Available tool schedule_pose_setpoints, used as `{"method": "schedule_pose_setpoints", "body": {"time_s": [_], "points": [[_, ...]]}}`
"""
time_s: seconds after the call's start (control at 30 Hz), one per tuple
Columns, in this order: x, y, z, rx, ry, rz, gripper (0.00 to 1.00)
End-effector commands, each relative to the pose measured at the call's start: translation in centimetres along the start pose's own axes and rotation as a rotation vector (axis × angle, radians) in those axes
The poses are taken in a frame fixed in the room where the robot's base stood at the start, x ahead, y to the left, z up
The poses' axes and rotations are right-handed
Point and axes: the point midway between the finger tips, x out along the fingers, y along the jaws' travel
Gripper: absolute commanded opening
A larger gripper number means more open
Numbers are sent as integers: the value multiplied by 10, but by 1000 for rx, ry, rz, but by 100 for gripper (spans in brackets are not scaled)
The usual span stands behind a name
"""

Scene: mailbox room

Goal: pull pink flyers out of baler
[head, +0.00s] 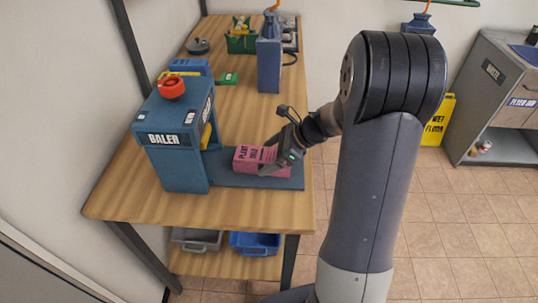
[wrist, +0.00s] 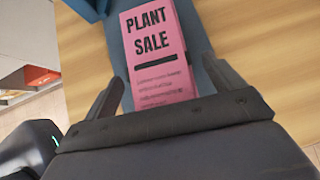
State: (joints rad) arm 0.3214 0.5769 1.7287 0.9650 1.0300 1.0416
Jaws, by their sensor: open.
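The baler (head: 180,145) is a blue box with a red knob on top and a "BALER" label, standing on the wooden table. Its flat blue-grey tray (head: 230,180) extends to the right. A stack of pink flyers (head: 248,157) lies on this tray, outside the baler's body. The flyers also show in the wrist view (wrist: 158,48), with "PLANT SALE" printed on top. My gripper (head: 272,157) is at the right end of the stack. In the wrist view my gripper (wrist: 170,85) is open, with one finger on each side of the flyers. I cannot tell whether the fingers touch them.
The wooden table (head: 150,205) holds a blue canister (head: 269,65) and a green crate (head: 241,42) toward the back. Grey (head: 196,240) and blue (head: 255,243) bins sit on the lower shelf. A yellow wet-floor sign (head: 438,120) and a grey cabinet (head: 480,90) stand at right. The tiled floor between is clear.

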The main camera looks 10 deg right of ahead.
Motion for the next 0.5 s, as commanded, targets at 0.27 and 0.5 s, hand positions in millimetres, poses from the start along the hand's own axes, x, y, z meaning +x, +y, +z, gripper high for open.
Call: {"method": "schedule_pose_setpoints", "body": {"time_s": [0.27, 0.5], "points": [[-50, -1, 0, -1, 0, -7, 89], [-92, -1, 0, 0, 0, -4, 89]]}}
